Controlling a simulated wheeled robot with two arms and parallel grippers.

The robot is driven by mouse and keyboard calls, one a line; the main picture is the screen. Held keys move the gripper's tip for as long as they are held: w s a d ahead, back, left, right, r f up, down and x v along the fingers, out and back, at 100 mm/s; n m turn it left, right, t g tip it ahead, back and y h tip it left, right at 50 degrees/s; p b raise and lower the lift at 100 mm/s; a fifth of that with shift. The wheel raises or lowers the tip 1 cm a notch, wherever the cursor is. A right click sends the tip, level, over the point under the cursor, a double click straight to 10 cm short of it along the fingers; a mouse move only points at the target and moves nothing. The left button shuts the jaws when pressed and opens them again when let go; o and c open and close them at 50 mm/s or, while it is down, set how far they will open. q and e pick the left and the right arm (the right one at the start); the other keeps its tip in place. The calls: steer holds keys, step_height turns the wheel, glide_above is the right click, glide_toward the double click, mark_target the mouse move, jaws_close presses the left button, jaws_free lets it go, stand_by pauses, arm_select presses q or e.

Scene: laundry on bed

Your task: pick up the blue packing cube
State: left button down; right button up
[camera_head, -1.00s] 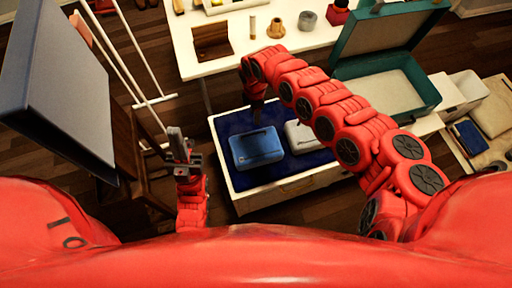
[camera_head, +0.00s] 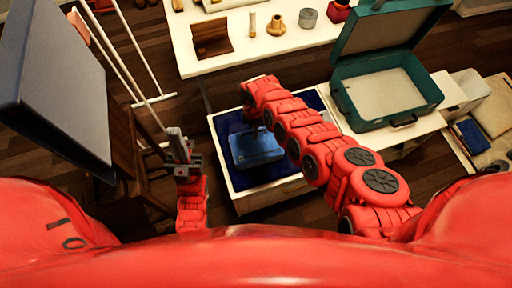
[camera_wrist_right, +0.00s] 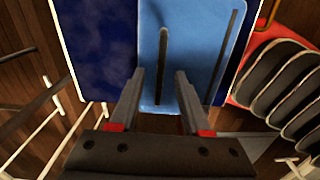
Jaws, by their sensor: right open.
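The blue packing cube (camera_head: 257,150) lies on dark blue cloth inside a shallow white-walled box or drawer (camera_head: 262,201). In the right wrist view the cube (camera_wrist_right: 205,30) fills the upper middle, with a dark narrow strip along its face. My right gripper (camera_wrist_right: 160,82) is open, its two fingers over the cube's near part with nothing held between them. I cannot tell if the fingers touch the cube. In the head view my right forearm covers part of the box. My left gripper (camera_head: 178,147) is left of the box, away from the cube; its jaw opening is unclear.
A white table (camera_head: 300,48) with small items stands behind the box. An open teal suitcase (camera_head: 385,90) is at the right. A wooden chair (camera_head: 135,155) and a large grey panel (camera_head: 55,75) are at the left. Wooden floor shows between.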

jaws_close()
stand_by(1.4)
